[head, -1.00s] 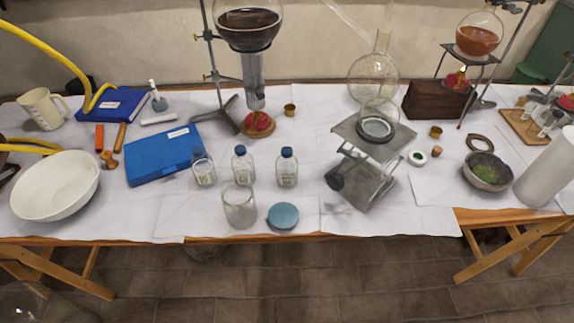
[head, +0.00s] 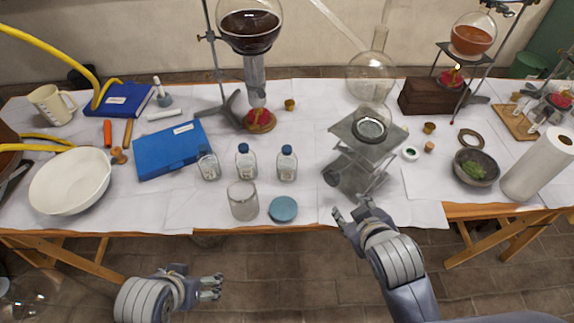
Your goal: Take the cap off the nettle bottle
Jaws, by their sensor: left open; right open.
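Three small clear bottles with dark blue caps stand upright in a row on the white-covered table: a left bottle (head: 208,165), a middle bottle (head: 246,163) and a right bottle (head: 287,165). Their labels are too small to read, so I cannot tell which is the nettle bottle. All three appear capped. My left gripper (head: 214,287) is open and empty, low in front of the table's front edge. My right gripper (head: 354,214) is open and empty near the front edge, right of the blue round lid and in front of the lab jack.
A clear glass jar (head: 243,203) and a blue round lid (head: 283,209) stand in front of the bottles. A lab jack (head: 372,150) with glassware stands to the right. A blue case (head: 165,152) and a white bowl (head: 70,182) lie left. A burner (head: 260,122) stands behind.

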